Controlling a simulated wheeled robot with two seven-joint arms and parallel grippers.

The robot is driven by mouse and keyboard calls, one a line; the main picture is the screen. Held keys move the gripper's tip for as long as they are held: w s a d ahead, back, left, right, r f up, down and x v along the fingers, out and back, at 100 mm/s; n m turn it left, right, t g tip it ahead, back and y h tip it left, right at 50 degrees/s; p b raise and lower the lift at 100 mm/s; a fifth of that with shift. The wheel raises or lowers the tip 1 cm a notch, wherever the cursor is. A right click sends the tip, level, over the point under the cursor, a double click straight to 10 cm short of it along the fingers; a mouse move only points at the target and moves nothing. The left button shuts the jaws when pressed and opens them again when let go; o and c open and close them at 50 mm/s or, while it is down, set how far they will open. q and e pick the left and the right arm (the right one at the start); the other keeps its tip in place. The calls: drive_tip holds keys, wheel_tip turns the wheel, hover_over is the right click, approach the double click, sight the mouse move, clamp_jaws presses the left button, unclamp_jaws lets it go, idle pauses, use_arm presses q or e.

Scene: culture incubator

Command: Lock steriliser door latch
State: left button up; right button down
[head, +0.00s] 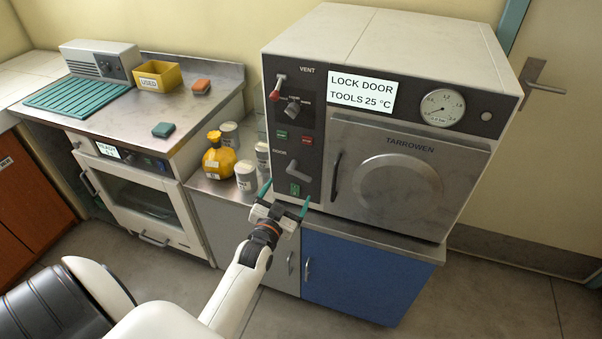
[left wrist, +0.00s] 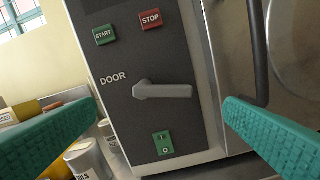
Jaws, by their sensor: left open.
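The steriliser (head: 400,60) stands on a bench with its grey door (head: 400,180) shut. Its display (head: 361,93) reads "LOCK DOOR TOOLS 25 °C". The grey door latch handle (head: 297,169) sits beside the word DOOR on the dark panel. In the left wrist view the latch handle (left wrist: 163,90) points right, roughly level, from its pivot at left. My left gripper (head: 286,193) is open, just in front of the panel and below the latch. Its teal fingers stand either side of the latch in the left wrist view, apart from it. My right gripper is not in view.
A vertical door handle (head: 336,177) is right of the latch. Green and red buttons (head: 306,140) are above it, and a green switch (left wrist: 163,142) below. A yellow container (head: 218,158) and several white jars (head: 246,177) stand close on the left.

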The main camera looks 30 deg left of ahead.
sight(298, 174)
use_arm(q)
drive_tip(key=x, duration=0.9)
drive_tip(key=shift+d, duration=0.2)
drive_tip(key=c, duration=1)
drive_tip(key=shift+r+n+p, duration=0.25)
drive_tip(key=shift+n+p, duration=0.3)
drive_tip(key=shift+n, duration=0.05)
drive_tip(key=shift+r+n, duration=0.1)
drive_tip(key=shift+n, duration=1)
drive_tip(key=o, duration=1)
drive_tip(key=shift+d, duration=0.1)
